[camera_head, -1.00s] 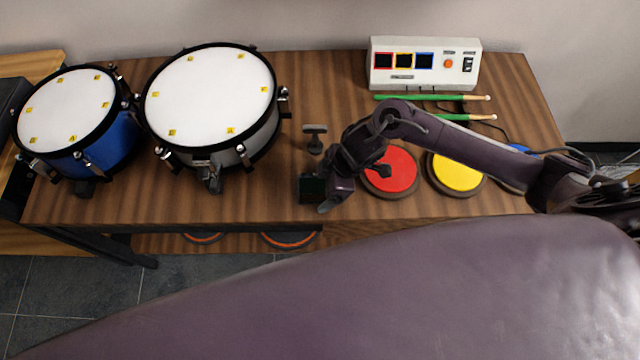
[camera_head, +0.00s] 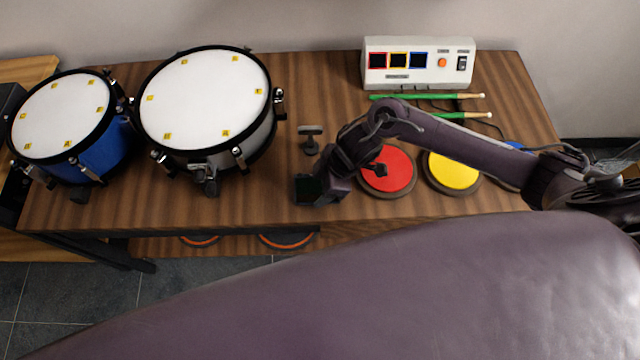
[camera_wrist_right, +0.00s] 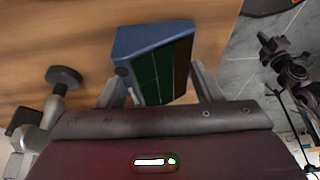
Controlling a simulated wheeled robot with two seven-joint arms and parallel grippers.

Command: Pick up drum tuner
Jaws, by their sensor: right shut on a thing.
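The drum tuner, a small box with a dark green screen (camera_head: 307,188), stands near the front edge of the table, left of the red pad. My right gripper (camera_head: 320,188) is at the box, with its arm reaching in from the right. In the right wrist view the tuner shows a blue edge and a green face (camera_wrist_right: 158,72). It sits between the two fingers of the right gripper (camera_wrist_right: 160,88), which is shut on it. The box appears at table level; I cannot tell whether it touches the table. My left gripper does not show.
A small T-shaped grey piece (camera_head: 310,138) stands just behind the tuner. A blue drum (camera_head: 100,160) and a grey drum (camera_head: 262,140) stand at left. Red (camera_head: 388,166) and yellow (camera_head: 452,170) pads, green sticks (camera_head: 440,96) and a white control box (camera_head: 440,70) are at right.

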